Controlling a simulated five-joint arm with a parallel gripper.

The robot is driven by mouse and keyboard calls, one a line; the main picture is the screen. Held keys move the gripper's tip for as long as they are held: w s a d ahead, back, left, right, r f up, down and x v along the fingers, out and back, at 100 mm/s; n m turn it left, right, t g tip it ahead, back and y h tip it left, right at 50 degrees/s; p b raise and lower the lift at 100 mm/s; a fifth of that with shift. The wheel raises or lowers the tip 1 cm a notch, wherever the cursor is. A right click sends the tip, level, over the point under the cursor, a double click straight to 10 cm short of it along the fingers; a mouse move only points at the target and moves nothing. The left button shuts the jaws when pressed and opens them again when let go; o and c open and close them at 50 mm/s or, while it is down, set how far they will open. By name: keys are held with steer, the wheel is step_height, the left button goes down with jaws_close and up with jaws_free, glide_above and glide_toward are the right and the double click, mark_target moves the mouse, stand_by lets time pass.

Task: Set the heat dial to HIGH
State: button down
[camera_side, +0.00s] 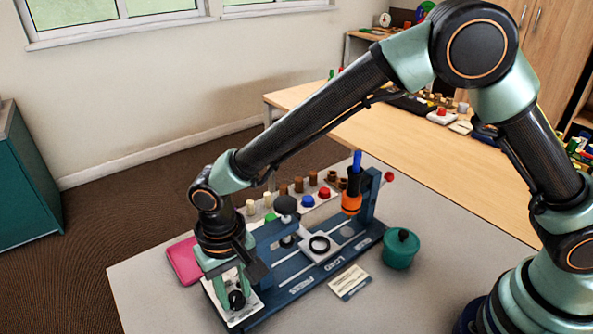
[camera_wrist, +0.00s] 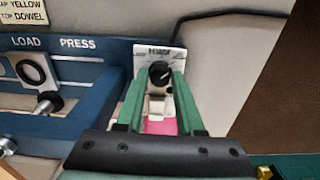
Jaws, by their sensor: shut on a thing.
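The heat dial (camera_side: 237,300) is a small black knob on a white panel (camera_side: 244,317) at the near left end of the blue bench fixture. The dial (camera_wrist: 159,73) also shows in the wrist view, with a light mark on its face; which setting it points at I cannot tell. The panel lettering is too blurred to read. My gripper (camera_side: 234,293) points down at the panel with its green fingers on either side of the dial. In the wrist view my gripper (camera_wrist: 159,80) is shut on the dial.
The blue fixture (camera_side: 335,264) carries a LOAD station and an orange-and-blue press tool (camera_side: 352,190). A pink pad (camera_side: 184,260) lies behind the panel. Several coloured caps and dowels are behind.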

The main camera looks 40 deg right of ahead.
mark_target(235, 295)
steer(key=shift+r+m, duration=0.1)
steer(key=shift+m, duration=0.5)
steer(key=c, duration=0.5)
jaws_free()
steer(key=shift+c, duration=0.2)
step_height(235, 295, up, 12)
